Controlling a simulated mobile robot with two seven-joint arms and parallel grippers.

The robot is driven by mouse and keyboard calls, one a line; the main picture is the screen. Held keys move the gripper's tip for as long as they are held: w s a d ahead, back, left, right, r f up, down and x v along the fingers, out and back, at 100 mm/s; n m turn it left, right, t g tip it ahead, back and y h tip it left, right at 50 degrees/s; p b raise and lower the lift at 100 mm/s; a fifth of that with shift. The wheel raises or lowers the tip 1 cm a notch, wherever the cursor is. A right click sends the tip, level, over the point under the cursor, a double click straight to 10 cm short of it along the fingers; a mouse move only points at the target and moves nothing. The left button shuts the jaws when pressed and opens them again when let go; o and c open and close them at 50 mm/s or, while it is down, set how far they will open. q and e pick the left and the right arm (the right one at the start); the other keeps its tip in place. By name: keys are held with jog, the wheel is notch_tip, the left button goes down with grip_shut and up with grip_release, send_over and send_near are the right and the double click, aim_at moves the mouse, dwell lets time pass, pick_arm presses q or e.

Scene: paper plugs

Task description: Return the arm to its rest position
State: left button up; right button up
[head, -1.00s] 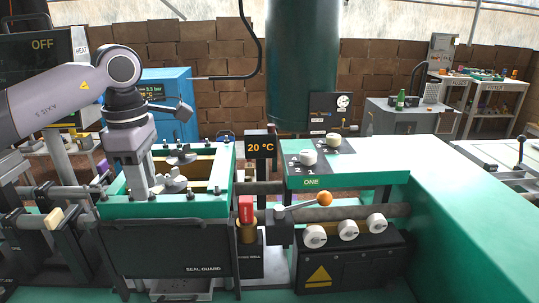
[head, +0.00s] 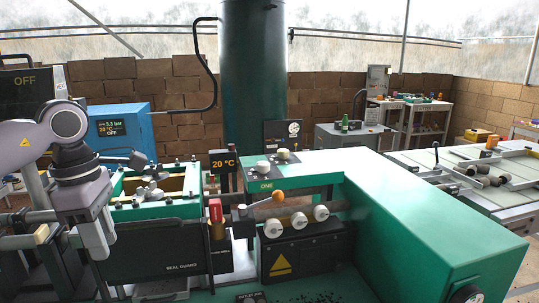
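My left arm comes in from the left. Its gripper (head: 100,246) hangs pointing down at the left front of the green-framed box marked SEAL GUARD (head: 150,212). I see the gripper from the side, so its finger gap does not show. No object shows in it. The gripper and wrist cover part of the box's left end. My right arm and gripper are not in view.
A lever with an orange knob (head: 278,196) and several white knobs (head: 298,221) stand right of the box. A red-topped part (head: 215,210) is between them. A long green housing (head: 410,215) fills the right. A blue display unit (head: 121,128) stands behind.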

pick_arm(q)
jog(key=s+d+f+g+h, duration=0.2)
jog(key=d+f+h, duration=0.45)
jog(key=d, duration=0.75)
jog(key=s+d+n+h, duration=0.5)
jog(key=d+n+h, duration=0.2)
jog(key=d+h, duration=0.5)
jog(key=w+a+f+n+t+y, duration=0.2)
jog(key=a+f+n+t+y, duration=0.3)
jog(key=n+t, duration=0.75)
jog(key=w+a+f+n+t+y, duration=0.3)
jog(key=f+n+t, duration=0.4)
jog(key=n, duration=1.1)
jog(key=s+a+f+n+g+y, duration=0.3)
jog(key=s+a+f+n+y, duration=0.1)
jog(key=f, duration=0.5)
jog(key=s+a+f+n+g+y, duration=0.4)
jog(key=s+a+f+n+y, duration=0.1)
jog(key=s+f, duration=0.5)
jog(key=s+a+n, duration=0.1)
jog(key=n, duration=0.1)
jog(key=shift+s+a+f+n, duration=0.25)
jog(key=shift+a+n, duration=0.1)
jog(key=shift+a, duration=0.05)
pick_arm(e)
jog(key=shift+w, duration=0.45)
